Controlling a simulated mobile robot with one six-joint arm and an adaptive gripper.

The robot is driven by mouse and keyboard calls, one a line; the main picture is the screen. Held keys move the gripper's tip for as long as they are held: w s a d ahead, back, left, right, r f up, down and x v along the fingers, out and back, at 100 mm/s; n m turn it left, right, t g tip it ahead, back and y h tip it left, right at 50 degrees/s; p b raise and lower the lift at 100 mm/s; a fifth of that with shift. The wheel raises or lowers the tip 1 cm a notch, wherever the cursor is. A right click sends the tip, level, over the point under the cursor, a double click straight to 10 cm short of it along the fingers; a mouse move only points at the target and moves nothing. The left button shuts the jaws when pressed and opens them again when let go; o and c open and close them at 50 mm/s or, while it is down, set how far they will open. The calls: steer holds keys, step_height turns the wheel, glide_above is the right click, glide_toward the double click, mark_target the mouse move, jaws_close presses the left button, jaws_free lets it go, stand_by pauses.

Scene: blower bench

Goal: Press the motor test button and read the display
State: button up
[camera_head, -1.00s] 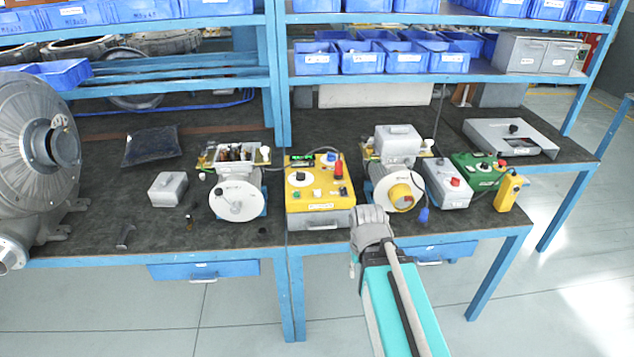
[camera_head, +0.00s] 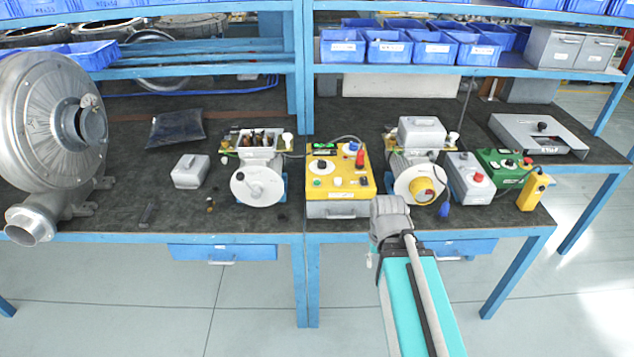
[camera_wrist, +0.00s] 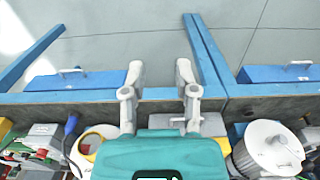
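A yellow test box (camera_head: 366,181) stands on the bench with knobs and coloured buttons on its top. A green-lit display (camera_head: 323,146) is at its back left; I cannot read its figures. A green button (camera_head: 317,183) and a white button (camera_head: 337,182) are near its front edge; I cannot tell which is the motor test button. My gripper (camera_head: 390,212) is in front of the box's right front corner, apart from the buttons. In the wrist view my gripper (camera_wrist: 159,80) has its two fingers spread with nothing between them. The teal gripper body hides much of the box there.
Motors (camera_head: 258,184) (camera_head: 418,178) stand on both sides of the box. A large blower (camera_head: 40,130) is at far left. A grey control box (camera_head: 470,182) and yellow pendant (camera_head: 533,192) are at right. Shelves with blue bins hang above. The floor in front is clear.

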jaws_close()
stand_by(1.1)
